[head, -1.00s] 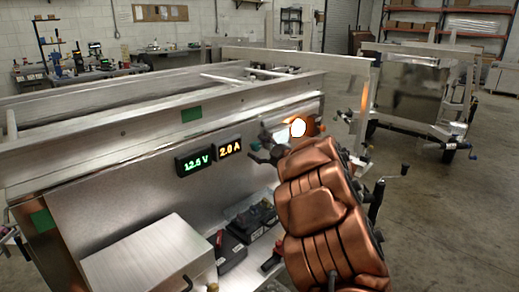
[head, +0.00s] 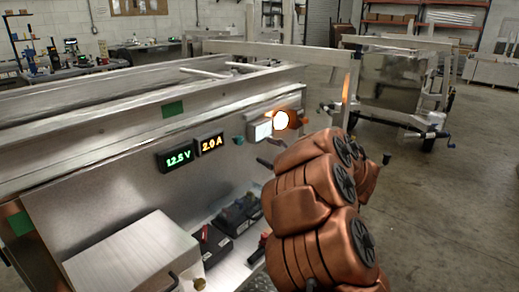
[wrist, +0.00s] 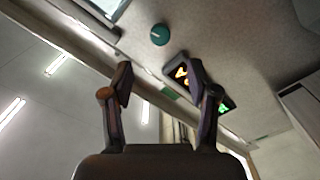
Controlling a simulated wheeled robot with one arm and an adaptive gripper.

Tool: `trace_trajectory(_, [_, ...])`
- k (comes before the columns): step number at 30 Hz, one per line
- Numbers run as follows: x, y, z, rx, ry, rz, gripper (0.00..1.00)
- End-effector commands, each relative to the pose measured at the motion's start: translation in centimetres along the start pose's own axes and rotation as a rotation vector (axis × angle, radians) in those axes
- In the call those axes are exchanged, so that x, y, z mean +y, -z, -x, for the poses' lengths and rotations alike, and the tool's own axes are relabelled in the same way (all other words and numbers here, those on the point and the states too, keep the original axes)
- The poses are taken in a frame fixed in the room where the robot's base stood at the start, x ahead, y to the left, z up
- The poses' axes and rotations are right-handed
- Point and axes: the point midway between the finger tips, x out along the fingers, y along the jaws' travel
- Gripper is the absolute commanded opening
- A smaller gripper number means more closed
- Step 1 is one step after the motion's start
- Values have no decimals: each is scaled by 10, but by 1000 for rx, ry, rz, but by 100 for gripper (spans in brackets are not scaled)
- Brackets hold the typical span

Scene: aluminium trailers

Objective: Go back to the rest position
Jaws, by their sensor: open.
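My gripper (wrist: 160,85) shows in the wrist view with its two dark fingers spread apart and nothing between them. Beyond the fingers is the trailer's metal side panel with a round green knob (wrist: 160,34) and the lit displays. In the head view my copper arm rises at the right of the panel, and my gripper is mostly hidden behind it. The trailer (head: 110,195) stands at left and centre. Its panel carries a green 12.5 V display (head: 176,156), an orange 2.0 A display (head: 210,144) and a glowing round lamp (head: 281,120).
A metal box (head: 130,255) and dark battery-like units (head: 235,215) sit on the trailer's lower shelf near my arm. A second trailer (head: 395,85) stands at the back right. Workbenches line the far wall. The concrete floor (head: 450,220) at right is clear.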

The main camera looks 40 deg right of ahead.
Motion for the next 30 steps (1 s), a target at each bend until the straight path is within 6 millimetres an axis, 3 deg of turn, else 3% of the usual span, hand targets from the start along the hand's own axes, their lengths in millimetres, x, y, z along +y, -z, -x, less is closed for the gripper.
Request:
trace_trajectory(23, [1,0,5,-10,-4,4,59])
trace_trajectory(30, [26,-2,-9,-166,-90,44,59])
